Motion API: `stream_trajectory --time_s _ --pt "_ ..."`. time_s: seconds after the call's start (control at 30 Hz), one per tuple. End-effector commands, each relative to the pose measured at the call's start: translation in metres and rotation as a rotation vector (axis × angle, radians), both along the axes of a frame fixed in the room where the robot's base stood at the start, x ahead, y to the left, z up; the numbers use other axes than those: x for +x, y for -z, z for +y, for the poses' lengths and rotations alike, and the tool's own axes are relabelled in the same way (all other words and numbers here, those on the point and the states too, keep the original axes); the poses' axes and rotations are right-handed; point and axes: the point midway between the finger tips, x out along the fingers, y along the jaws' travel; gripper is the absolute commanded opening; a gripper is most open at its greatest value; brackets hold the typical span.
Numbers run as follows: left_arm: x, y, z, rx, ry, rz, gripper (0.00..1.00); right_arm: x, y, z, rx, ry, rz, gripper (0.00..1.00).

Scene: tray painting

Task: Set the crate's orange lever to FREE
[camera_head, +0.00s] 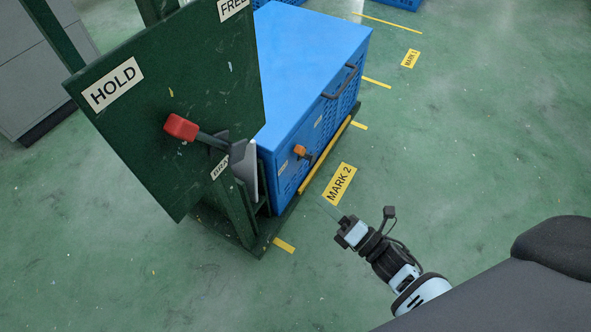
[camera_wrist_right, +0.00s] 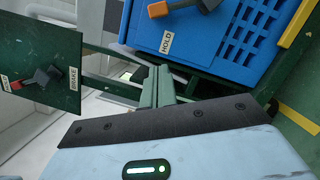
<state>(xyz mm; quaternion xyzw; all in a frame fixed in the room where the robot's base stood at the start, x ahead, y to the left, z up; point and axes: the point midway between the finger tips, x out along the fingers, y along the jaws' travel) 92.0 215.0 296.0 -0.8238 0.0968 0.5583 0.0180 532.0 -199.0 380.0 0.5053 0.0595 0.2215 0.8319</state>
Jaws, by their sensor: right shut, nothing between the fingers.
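The blue crate (camera_head: 300,60) stands on a dark green cart. My right gripper (camera_head: 329,208) is shut and empty, right of and nearer than the crate, over the floor by MARK 2, apart from the lever. My left gripper is not in view.
A green upright panel (camera_head: 130,135) with a red-handled lever (camera_head: 181,127) and its own HOLD, FREE and BRAKE labels stands left of the crate's near end. A yellow strip (camera_head: 325,158) edges the cart. The floor (camera_head: 480,130) to the right is clear.

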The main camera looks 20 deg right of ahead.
Motion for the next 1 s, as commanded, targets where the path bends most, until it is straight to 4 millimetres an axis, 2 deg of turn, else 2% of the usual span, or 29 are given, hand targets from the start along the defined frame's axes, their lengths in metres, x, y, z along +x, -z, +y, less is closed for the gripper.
stream_trajectory --time_s 0.03,0.13,0.63,0.77,1.0 --pt "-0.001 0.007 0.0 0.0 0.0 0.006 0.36 0.0 0.009 0.0 -0.003 -0.001 0.002 0.0" --pt "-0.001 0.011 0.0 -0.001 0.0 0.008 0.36 0.001 0.014 0.0 -0.006 -0.002 0.001 0.0" --pt "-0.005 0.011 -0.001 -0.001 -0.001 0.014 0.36 0.004 0.013 0.002 -0.006 -0.003 -0.001 0.0" --pt "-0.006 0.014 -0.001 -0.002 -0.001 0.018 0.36 0.016 0.012 0.008 -0.004 -0.003 -0.001 0.0" --pt "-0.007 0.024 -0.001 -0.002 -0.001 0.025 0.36 0.055 0.007 0.026 -0.006 -0.003 -0.002 0.0"
